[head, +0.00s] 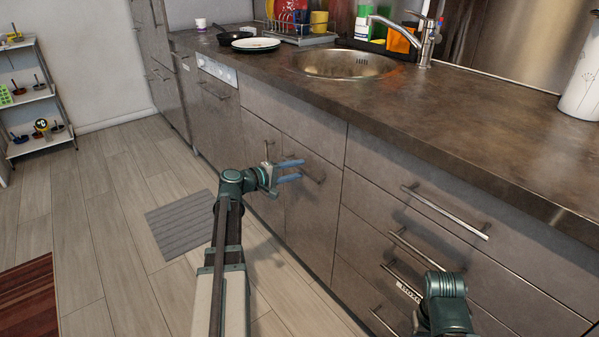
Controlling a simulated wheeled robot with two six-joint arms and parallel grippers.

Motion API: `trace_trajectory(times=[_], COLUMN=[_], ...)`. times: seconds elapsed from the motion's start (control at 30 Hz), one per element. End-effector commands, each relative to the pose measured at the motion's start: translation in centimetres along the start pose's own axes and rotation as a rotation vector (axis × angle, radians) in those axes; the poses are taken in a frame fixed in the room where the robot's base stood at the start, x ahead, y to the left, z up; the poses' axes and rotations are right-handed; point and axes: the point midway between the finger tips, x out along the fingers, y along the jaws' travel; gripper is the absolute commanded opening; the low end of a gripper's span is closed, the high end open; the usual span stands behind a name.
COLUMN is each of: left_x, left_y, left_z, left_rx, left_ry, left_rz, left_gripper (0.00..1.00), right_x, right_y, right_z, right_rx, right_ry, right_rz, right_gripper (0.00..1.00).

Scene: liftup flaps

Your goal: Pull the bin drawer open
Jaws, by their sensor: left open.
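The grey-brown front under the sink (315,215) is shut and has a bar handle (318,180) near its top. No label shows which front is the bin drawer. My left gripper (300,170) is open, its two blue fingers pointing right toward this handle. The fingertips overlap the handle's upper end in the picture; I cannot tell whether they touch it. Nothing shows between the fingers. My right arm's wrist (446,300) is at the lower right in front of the drawers; its fingers are not clear.
A drawer stack (450,235) with several long bar handles stands to the right, all shut. The countertop (430,125) with the sink (345,64) overhangs the fronts. A grey mat (182,224) lies on the floor at left.

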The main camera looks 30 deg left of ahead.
Motion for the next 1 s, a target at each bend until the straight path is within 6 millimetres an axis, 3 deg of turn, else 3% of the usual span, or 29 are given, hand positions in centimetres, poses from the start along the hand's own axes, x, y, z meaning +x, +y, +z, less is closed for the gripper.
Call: trace_trajectory(times=[0.2, 0.5, 0.53, 0.77, 1.0], left_x=[1.6, 1.7, 1.7, 1.7, 1.7], left_y=[0.0, 0.0, 0.0, 0.0, 0.0], left_z=[0.0, 0.0, 0.0, 0.0, 0.0], left_rx=[0.001, 0.0, 0.0, 0.0, 0.0], left_ry=[0.0, 0.0, 0.0, 0.0, 0.0], left_rz=[0.0, 0.0, 0.0, 0.0, -0.001], left_gripper=[0.44, 0.44, 0.42, 0.01, 0.0], right_x=[0.3, 0.3, 0.3, 0.3, 0.3], right_y=[0.0, 0.0, 0.0, 0.0, 0.0], right_z=[0.0, 0.0, 0.0, 0.0, 0.0], right_rx=[0.001, 0.001, 0.001, 0.001, 0.001], right_ry=[0.0, 0.0, 0.0, 0.0, 0.0], right_rz=[0.0, 0.0, 0.0, 0.0, 0.0], right_gripper=[0.5, 0.5, 0.5, 0.5, 0.5])
